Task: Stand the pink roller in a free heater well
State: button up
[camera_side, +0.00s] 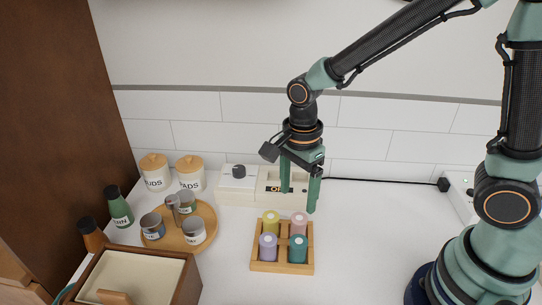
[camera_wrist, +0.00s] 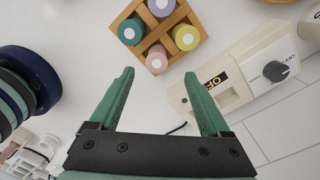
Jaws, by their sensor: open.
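The pink roller (camera_side: 299,220) stands upright in the back right compartment of a wooden crate (camera_side: 254,266), beside a yellow, a lavender and a teal roller. In the wrist view the pink roller (camera_wrist: 156,60) is at the crate corner nearest my gripper. The cream heater (camera_side: 262,190) stands behind the crate by the wall. Its display and dial (camera_wrist: 276,70) show in the wrist view, the display reading OFF. My gripper (camera_side: 299,208) points down in front of the heater, behind and above the crate. It is open and empty. Parts of the heater, including its wells, are hidden or unclear.
A round wooden tray (camera_side: 208,214) with several cups is left of the crate. Two lidded jars (camera_side: 155,172) stand behind it. A wooden box (camera_side: 185,285) is at front left. A black cable (camera_side: 380,181) runs right to a socket. The counter right of the crate is clear.

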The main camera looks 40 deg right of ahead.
aim_at(299, 218)
notch_tip(299, 218, down, 3)
jog(key=shift+r, duration=0.1)
jog(key=f, duration=0.4)
jog(key=shift+s+d, duration=0.3)
jog(key=shift+d, duration=0.05)
jog(key=shift+f, duration=0.7)
grip_shut()
